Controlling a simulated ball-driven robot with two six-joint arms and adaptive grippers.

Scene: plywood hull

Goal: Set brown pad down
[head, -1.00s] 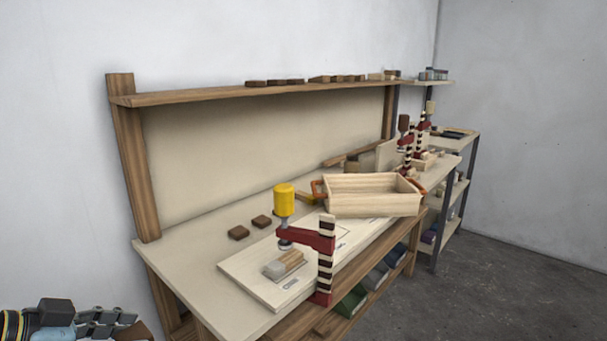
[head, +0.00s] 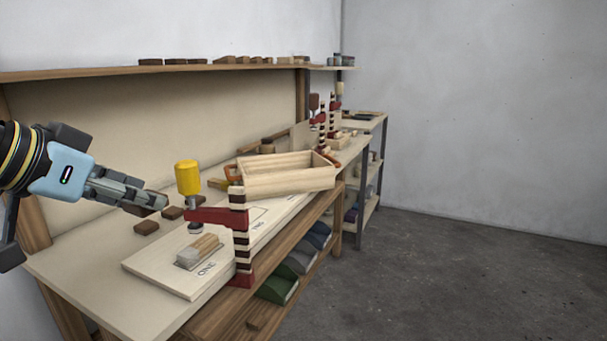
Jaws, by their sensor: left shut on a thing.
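My left gripper (head: 138,197) comes in from the left, above the workbench's back left part. It is shut on a brown pad (head: 153,201), which shows at its fingertips and is partly hidden by them. Other brown pads lie on the bench just beyond and below it, one nearer pad (head: 147,227) and another pad (head: 171,213). The held pad appears above the bench top, though the exact gap is hard to tell. My right gripper is not in view.
A red clamp (head: 218,216) with a yellow handle (head: 188,177) stands over a board (head: 150,266) bearing a block (head: 199,250). A wooden box (head: 290,181) stands beyond. The bench's left front (head: 90,268) is bare. A shelf (head: 100,73) runs above.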

